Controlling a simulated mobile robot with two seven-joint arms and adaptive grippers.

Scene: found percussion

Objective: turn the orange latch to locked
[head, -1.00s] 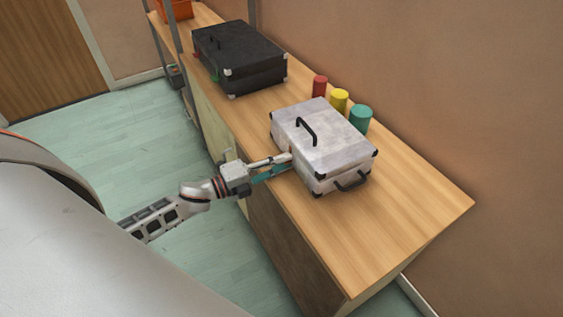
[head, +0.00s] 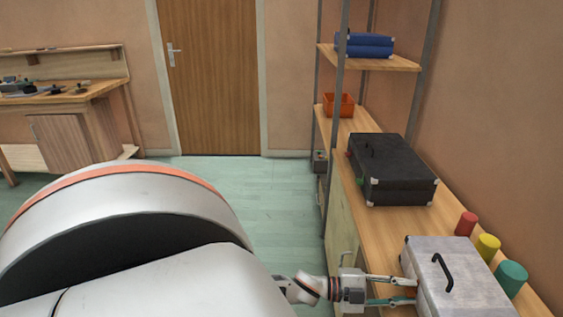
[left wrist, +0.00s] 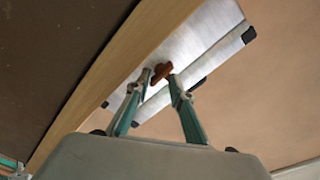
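The orange latch (left wrist: 162,72) shows in the left wrist view as a small orange-brown piece, slightly tilted, on the side of the silver case (left wrist: 190,50). In the head view the case (head: 465,292), with a black handle on top, is at the lower right, and its latch is hidden. My left gripper (left wrist: 161,80) has its two teal-and-grey fingers on either side of the latch, with a gap between the tips. Whether they touch it I cannot tell. In the head view the left gripper (head: 415,291) reaches the case's left side. My right gripper is not in view.
The case stands on a wooden bench (head: 375,225). Red (head: 466,224), yellow (head: 487,247) and teal (head: 511,278) cylinders stand behind it. A black case (head: 395,180) lies farther along the bench. The green floor (head: 270,190) beside the bench is clear.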

